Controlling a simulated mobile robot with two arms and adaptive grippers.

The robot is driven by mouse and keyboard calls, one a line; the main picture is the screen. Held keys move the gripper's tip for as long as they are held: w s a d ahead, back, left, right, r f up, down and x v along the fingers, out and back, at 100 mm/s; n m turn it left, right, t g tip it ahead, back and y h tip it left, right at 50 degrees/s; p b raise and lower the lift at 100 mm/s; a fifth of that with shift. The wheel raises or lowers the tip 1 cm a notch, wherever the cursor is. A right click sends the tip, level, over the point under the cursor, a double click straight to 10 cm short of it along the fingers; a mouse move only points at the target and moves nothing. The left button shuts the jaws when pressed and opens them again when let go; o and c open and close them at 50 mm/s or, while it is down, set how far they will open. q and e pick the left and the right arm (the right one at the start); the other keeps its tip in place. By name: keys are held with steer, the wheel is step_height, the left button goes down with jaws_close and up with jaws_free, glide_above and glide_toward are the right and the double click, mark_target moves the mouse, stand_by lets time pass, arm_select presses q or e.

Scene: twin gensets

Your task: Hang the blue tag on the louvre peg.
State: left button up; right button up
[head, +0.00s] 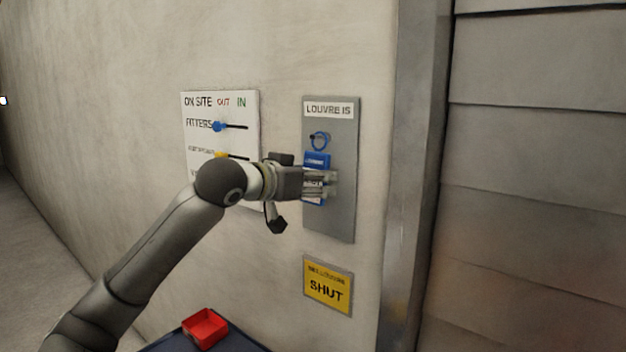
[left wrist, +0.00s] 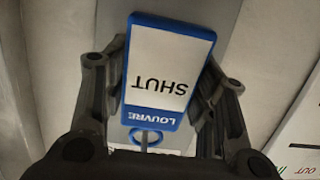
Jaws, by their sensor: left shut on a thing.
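The blue tag (head: 317,160) is in front of the grey louvre board (head: 343,218), headed "LOUVRE IS", on the wall. Its blue ring (head: 320,140) is at the top, near the upper middle of the board. My left gripper (head: 328,184) is shut on the tag's lower part and covers much of it. In the left wrist view the tag (left wrist: 165,65) is between the fingers, its white face reading "SHUT" and "LOUVRE" upside down. My right gripper is not in view.
A white "ON SITE" board (head: 222,108) with sliders hangs left of the louvre board, partly behind my left arm. A yellow "SHUT" plate (head: 328,285) is below. A metal post (head: 415,150) stands at the right. A red tray (head: 205,328) sits on a dark surface below.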

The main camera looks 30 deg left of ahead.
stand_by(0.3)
arm_select(q)
steer(key=o, duration=1)
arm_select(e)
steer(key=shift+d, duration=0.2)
arm_select(q)
steer(key=shift+s, duration=0.1)
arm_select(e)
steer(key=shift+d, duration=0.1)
arm_select(q)
steer(key=v, duration=1.1)
steer(key=shift+s, duration=0.45)
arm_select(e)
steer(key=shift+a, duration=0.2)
arm_select(q)
steer(key=shift+a, duration=0.1)
